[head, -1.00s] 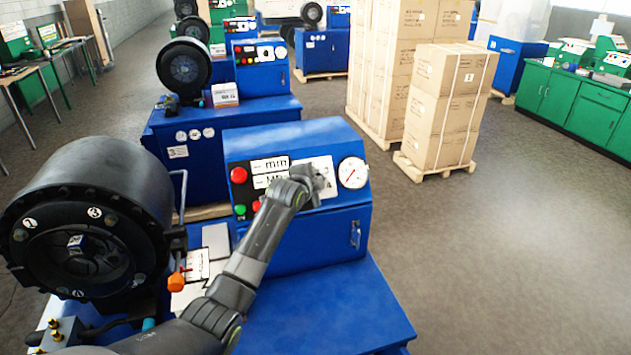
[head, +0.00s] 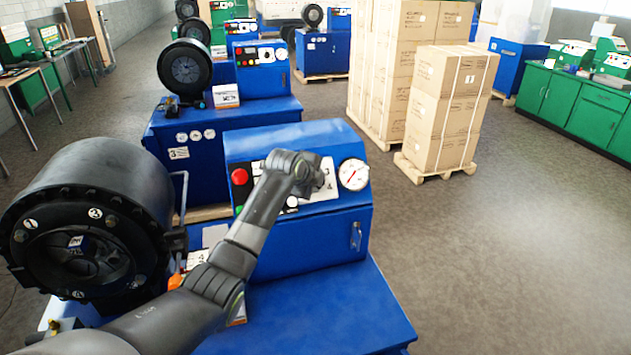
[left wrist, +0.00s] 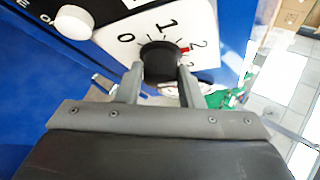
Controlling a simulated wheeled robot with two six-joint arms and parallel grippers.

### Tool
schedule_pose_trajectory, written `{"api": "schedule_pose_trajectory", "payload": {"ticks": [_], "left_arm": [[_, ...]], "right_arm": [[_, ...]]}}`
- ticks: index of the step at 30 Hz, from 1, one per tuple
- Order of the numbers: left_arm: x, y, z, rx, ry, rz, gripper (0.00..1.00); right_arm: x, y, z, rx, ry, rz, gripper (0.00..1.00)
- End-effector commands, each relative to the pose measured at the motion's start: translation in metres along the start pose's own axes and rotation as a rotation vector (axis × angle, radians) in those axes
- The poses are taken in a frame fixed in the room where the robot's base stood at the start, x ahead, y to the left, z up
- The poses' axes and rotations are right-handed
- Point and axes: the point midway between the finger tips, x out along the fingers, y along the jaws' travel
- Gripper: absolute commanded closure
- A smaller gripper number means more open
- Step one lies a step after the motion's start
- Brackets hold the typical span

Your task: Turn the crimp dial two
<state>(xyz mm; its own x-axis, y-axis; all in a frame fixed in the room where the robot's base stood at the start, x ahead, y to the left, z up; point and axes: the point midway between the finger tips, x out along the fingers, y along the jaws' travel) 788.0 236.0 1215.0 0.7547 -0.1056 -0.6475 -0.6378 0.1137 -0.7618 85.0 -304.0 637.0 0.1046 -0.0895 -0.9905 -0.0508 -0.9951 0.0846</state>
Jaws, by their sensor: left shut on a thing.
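The crimp dial (left wrist: 160,55) is a dark round knob on a white plate, with 0, 1 and 2 readable around it in the left wrist view. A red mark shows at its right side, near the 2. My left gripper (left wrist: 160,68) has its two fingers around the knob, shut on it. In the head view my left gripper (head: 307,180) is at the control panel (head: 328,192) of the blue crimper cabinet (head: 320,240) and hides the dial. My right gripper is not in view.
A white-faced gauge (head: 353,174) sits just right of the dial. A red button (head: 239,177) is at the panel's left. The black crimp head (head: 100,215) stands at left. Stacked cartons (head: 447,105) stand behind, with open floor at right.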

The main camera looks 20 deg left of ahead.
Motion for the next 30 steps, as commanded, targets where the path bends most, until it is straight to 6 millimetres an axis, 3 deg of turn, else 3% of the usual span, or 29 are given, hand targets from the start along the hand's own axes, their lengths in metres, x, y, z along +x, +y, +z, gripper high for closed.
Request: {"api": "schedule_pose_trajectory", "payload": {"ticks": [11,12,16,30], "left_arm": [[0.0000,0.0000,0.0010,0.004,-0.003,0.001,0.89],[0.0000,0.0000,0.0010,0.004,-0.003,0.001,0.61],[0.0001,0.0001,0.0008,0.003,-0.002,0.001,0.44],[-0.0078,0.0003,0.0008,0.003,-0.001,0.000,0.44]], "right_arm": [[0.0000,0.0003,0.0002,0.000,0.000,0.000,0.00],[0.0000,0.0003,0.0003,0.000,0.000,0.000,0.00],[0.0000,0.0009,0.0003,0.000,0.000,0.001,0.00],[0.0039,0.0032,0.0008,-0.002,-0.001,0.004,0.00]]}}
